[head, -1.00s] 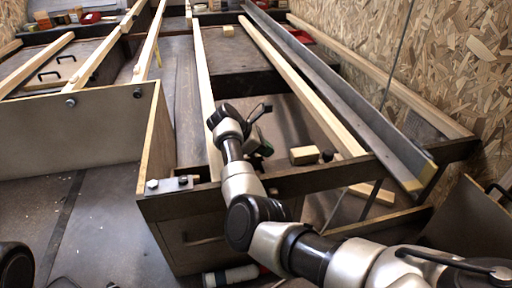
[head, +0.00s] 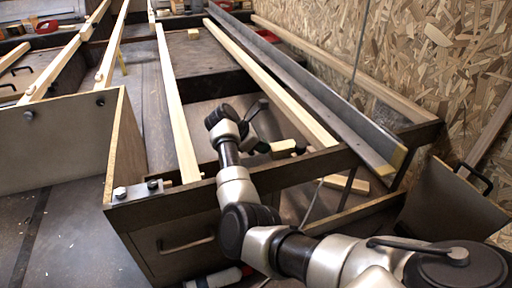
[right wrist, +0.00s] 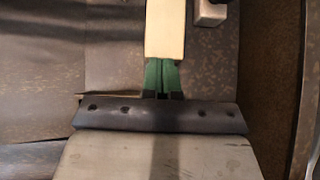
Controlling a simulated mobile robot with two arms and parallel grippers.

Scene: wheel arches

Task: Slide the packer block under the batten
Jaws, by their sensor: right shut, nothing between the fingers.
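The packer block (head: 284,146) is a small pale wooden block in the right part of the frame bay, beyond the front rail. In the right wrist view a pale wooden piece (right wrist: 165,28), which looks like this block, lies straight ahead of the fingertips; its far end is cut off. My right gripper (head: 264,147) is shut and empty, its green fingertips (right wrist: 162,78) at the block's near end, touching or almost touching. The long pale batten (head: 265,75) slants down just right of the block. The block's far end is partly hard to make out. My left gripper is out of view.
A dark knob (head: 300,148) stands by the block's far end. A grey metal angle (head: 330,100) runs right of the batten, before the chipboard wall (head: 430,60). Another batten (head: 175,105) lies left.

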